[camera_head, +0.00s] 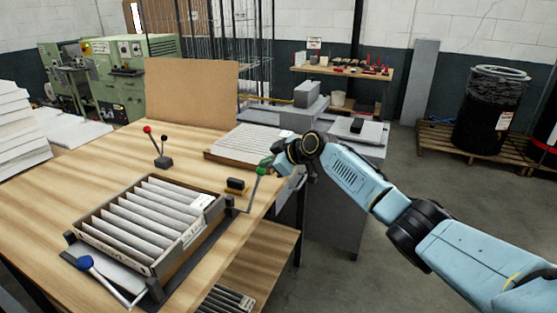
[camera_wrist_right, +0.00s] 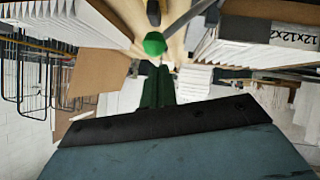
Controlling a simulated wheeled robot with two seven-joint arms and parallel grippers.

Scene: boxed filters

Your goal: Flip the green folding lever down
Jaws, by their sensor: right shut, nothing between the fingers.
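The green folding lever has a green knob (camera_head: 261,171) on a thin metal rod. It stands up, leaning slightly, at the right corner of the box of filters (camera_head: 150,262). My right gripper (camera_head: 269,161) is at the knob, reaching in from the right. In the right wrist view the rounded green knob (camera_wrist_right: 154,43) is just beyond the tips of my shut fingers (camera_wrist_right: 156,64). Nothing is between the fingers. I cannot tell whether they touch the knob. My left gripper is not in view.
A blue-knobbed lever (camera_head: 85,262) lies at the box's front left. A small stand with red and black knobs (camera_head: 163,162) and a dark block (camera_head: 236,186) are on the wooden table (camera_head: 200,150). A flat filter pack (camera_head: 250,146) lies behind the gripper.

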